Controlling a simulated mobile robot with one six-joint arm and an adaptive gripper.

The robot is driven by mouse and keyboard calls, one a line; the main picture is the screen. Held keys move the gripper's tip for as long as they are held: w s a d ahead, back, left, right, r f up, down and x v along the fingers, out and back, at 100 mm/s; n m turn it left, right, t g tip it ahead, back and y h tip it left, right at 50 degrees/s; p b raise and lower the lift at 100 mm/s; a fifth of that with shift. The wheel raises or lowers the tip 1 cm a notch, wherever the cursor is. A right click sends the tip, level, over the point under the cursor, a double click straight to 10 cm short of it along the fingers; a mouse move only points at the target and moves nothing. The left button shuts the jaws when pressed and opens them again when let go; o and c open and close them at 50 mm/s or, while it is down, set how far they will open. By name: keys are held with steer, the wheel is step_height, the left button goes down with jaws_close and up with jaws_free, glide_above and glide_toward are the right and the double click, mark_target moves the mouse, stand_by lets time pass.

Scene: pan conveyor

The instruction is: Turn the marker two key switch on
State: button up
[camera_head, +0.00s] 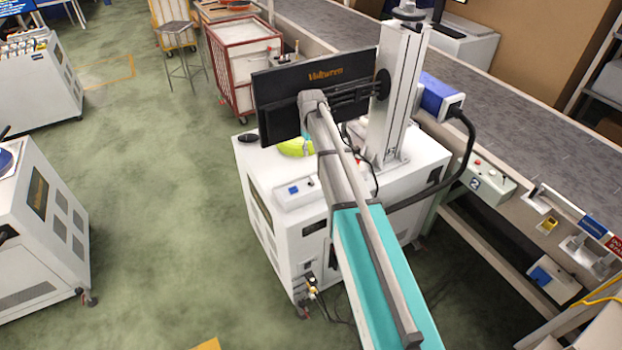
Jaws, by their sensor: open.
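A pale control box (492,188) with a black-and-white "2" label (475,184) is fixed along the conveyor's near side, right of centre. Small controls, one of them red (477,161), sit on its top. They are too small to tell which is a key switch or how it is turned. My teal and grey arm (370,240) rises from the bottom centre toward the back of a dark monitor, left of the box. I cannot make out my gripper at the arm's far end.
A white cabinet (268,168) with the dark monitor (280,97) and an upright column (396,95) stands left of the conveyor (400,58). A black cable (440,195) curves between column and box. Green floor (150,200) is open at left.

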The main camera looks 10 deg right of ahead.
mark_target(311, 180)
steer(key=shift+f+b, duration=6.5)
steer(key=shift+f, duration=0.2)
steer(key=shift+c, duration=0.2)
jaws_close()
